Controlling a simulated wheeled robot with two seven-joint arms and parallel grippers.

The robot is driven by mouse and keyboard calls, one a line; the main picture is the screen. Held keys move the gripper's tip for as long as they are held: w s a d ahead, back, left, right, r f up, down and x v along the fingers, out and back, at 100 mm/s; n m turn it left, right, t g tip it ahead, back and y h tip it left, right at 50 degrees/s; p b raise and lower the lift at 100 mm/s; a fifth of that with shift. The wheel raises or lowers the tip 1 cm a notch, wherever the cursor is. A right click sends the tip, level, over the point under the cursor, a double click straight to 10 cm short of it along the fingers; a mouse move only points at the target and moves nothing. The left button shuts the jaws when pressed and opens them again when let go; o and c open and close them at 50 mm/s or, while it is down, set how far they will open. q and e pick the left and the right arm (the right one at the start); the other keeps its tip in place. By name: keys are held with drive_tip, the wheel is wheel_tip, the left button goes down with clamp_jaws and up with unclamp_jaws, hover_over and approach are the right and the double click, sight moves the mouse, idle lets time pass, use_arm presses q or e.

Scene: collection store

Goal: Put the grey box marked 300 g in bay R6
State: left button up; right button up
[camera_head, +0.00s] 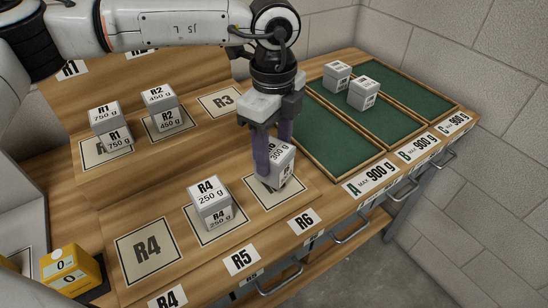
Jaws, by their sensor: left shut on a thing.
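The grey box marked 300 g (281,168) is at the pad of bay R6 (263,199), behind the R6 label (303,221) on the bench's front edge. My left gripper (273,155) comes down from above and is shut on this box, its purple fingers on either side. The fingers hide part of the box and its marking. The box looks upright and over the pad; whether its base rests fully on the pad I cannot tell. My right gripper is not in view.
A 250 g box (210,203) stands close left, on the pad behind label R5 (241,260). The R4 pad (147,247) and R3 pad (222,101) are bare. Boxes of 750 g (108,125) and 450 g (163,108) stand behind. Green trays (335,140) lie right, holding two boxes.

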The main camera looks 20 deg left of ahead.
sight(274, 149)
use_arm(q)
wheel_tip(274, 149, down, 2)
drive_tip(key=shift+f, duration=0.4)
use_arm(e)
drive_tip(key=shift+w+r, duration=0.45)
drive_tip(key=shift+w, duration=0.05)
use_arm(q)
drive_tip(key=shift+f, duration=0.15)
drive_tip(key=o, duration=1.3)
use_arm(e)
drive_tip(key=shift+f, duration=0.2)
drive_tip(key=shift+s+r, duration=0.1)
use_arm(q)
drive_tip(key=shift+w+r, duration=0.1)
drive_tip(key=shift+r, duration=0.2)
wheel_tip(274, 149, up, 12)
drive_tip(key=shift+f+b, duration=0.15)
drive_tip(key=shift+b, duration=0.5)
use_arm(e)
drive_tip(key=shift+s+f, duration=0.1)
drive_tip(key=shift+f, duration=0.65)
